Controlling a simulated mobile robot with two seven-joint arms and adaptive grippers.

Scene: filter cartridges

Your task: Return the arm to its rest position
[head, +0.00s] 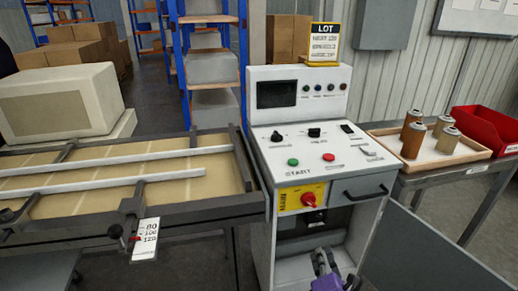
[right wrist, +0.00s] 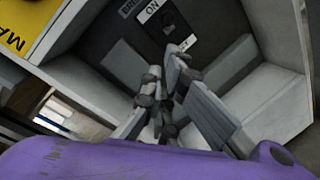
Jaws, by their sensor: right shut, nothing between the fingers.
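My right gripper (head: 323,258) is at the bottom of the head view, in front of the open lower compartment of the grey control cabinet (head: 376,187). It is shut and empty. In the right wrist view the gripper (right wrist: 165,75) points into the compartment, toward a dark breaker plate (right wrist: 150,45) marked ON. The fingers overlap the lower part of that plate, and I cannot tell whether they touch it. My left gripper is not in view.
The cabinet's open door (head: 425,255) stands to the right of my right gripper. A conveyor frame (head: 190,235) is on the left. On the right, a side table holds a tray (head: 458,157) with several brown canisters (head: 413,138) and a red bin (head: 490,128).

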